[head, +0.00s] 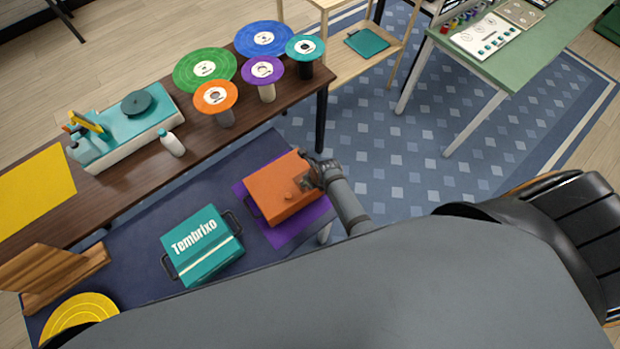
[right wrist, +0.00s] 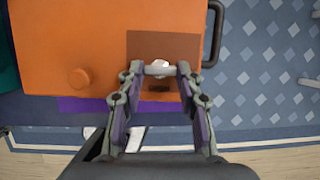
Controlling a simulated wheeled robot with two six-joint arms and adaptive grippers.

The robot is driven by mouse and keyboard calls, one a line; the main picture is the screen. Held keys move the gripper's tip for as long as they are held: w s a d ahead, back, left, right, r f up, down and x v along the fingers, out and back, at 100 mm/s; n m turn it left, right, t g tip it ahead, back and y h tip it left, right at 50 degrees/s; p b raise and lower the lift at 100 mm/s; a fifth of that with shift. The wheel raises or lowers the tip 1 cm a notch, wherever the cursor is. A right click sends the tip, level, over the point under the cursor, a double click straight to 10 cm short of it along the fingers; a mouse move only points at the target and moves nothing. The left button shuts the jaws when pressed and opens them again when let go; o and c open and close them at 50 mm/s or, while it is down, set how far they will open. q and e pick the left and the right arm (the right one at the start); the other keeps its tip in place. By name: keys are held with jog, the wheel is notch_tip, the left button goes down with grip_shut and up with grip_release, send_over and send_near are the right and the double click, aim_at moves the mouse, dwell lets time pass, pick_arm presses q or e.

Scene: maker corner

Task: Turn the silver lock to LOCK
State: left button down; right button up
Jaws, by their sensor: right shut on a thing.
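The orange box (head: 276,184) lies on a purple mat, with a black handle on its side. In the right wrist view its top (right wrist: 70,35) carries a round orange knob (right wrist: 80,78) and a brown panel (right wrist: 160,43). The small silver lock (right wrist: 160,65) is on that panel, between the fingertips of my right gripper (right wrist: 160,72). The gripper is shut on the lock from above, and the fingers hide its sides. A dark mark (right wrist: 158,88) shows just below it; I cannot read any label. In the head view my right gripper (head: 311,175) is at the box's right side. My left gripper is not in view.
A teal box (head: 190,262) marked Tembrixo stands to the left on the dark blue cloth. A wooden rack (head: 45,275) and a yellow disc (head: 80,315) are farther left. Behind, a brown table (head: 235,128) bears several coloured discs on stands and a white bottle (head: 172,143).

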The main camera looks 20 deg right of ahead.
jog(key=shift+m, duration=0.3)
jog(key=o, duration=1.1)
jog(key=shift+o, duration=0.2)
jog(key=a+v, duration=0.1)
jog(key=v, duration=0.6)
jog(key=shift+d+r, duration=0.3)
jog(key=shift+d, duration=0.15)
